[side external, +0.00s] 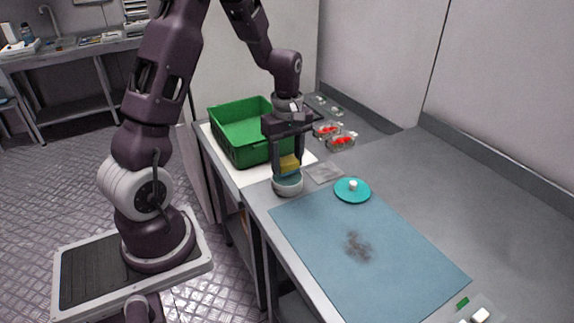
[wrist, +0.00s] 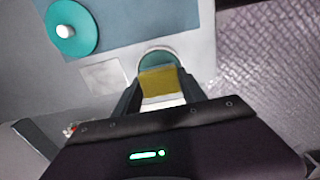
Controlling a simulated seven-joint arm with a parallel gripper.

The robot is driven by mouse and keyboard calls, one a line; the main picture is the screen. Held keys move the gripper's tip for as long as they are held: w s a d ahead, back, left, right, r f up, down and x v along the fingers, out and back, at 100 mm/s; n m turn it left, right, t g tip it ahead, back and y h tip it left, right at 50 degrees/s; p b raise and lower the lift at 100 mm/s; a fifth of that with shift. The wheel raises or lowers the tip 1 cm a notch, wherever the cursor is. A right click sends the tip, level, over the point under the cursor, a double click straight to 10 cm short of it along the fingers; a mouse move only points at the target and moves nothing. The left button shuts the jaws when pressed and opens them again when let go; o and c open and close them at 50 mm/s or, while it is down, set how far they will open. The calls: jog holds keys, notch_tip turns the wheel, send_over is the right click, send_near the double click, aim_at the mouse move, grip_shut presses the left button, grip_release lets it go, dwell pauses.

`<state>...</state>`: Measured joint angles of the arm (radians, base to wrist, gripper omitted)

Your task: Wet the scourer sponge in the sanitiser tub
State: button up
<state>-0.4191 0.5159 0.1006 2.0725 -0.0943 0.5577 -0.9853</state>
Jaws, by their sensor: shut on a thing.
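The scourer sponge (side external: 289,165), yellow on top, is held between the fingers of my gripper (side external: 287,168). The sponge also shows in the wrist view (wrist: 159,83), with a pale part nearer the palm. The sanitiser tub (side external: 288,186) is a small round grey-white tub at the left edge of the counter, directly below the sponge. In the wrist view the tub's rim (wrist: 158,51) and teal inside show just beyond the sponge. The sponge is at or just above the tub's mouth; I cannot tell whether it touches the liquid. A teal lid (side external: 352,191) with a white knob lies apart on the counter.
A green crate (side external: 238,144) stands behind the tub. Clear punnets of red berries (side external: 341,142) are at the back right. A blue mat (side external: 340,248) with a dark smudge (side external: 358,246) covers the front counter. A flat grey square (side external: 325,172) lies beside the tub.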

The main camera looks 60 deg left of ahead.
aim_at(287, 160)
jog(key=shift+r, duration=2.45)
